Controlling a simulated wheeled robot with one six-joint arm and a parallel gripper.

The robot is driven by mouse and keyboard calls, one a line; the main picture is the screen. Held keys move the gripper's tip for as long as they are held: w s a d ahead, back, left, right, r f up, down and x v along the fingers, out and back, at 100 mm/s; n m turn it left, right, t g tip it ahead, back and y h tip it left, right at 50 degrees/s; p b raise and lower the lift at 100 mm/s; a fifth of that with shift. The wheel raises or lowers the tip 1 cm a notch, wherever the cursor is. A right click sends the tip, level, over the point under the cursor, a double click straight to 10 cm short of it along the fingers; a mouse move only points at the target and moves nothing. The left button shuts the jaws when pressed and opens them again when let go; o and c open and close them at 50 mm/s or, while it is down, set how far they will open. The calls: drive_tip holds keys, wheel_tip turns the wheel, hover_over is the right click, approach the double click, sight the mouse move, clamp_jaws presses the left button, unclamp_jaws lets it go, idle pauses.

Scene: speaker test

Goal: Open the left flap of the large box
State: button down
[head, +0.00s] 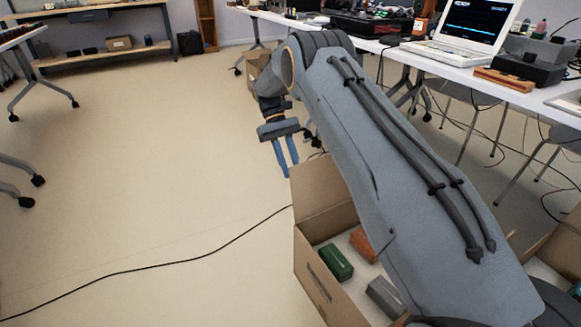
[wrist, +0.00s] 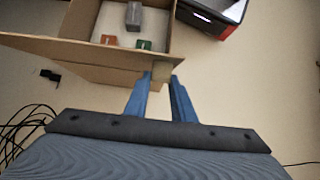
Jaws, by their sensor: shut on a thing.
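The large cardboard box (head: 313,275) stands open on the floor below my arm, partly hidden by it. A raised flap (head: 322,192) stands at its far side. In the wrist view, the box (wrist: 160,22) is at the top and the flap (wrist: 95,58) runs across below its opening. My gripper (head: 287,172) is at the flap's upper left corner. In the wrist view, my gripper (wrist: 162,76) has its two blue fingers at the flap's right end, shut on it. The exact contact is small and hard to see.
Inside the box are a green block (head: 334,262), an orange block (head: 363,244) and a grey block (head: 385,296). A long table (head: 450,62) with a laptop (head: 463,30) stands at the right. A black cable (head: 150,266) crosses the floor. The floor at left is mostly clear.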

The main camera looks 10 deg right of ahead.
drive_tip(key=shift+s+a+f, duration=0.1)
drive_tip(key=shift+s+f, duration=0.15)
drive_tip(key=shift+f, duration=0.15)
drive_tip(key=c, duration=1.5)
unclamp_jaws()
drive_tip(key=shift+w+r, duration=0.15)
drive_tip(key=shift+v, duration=3.8)
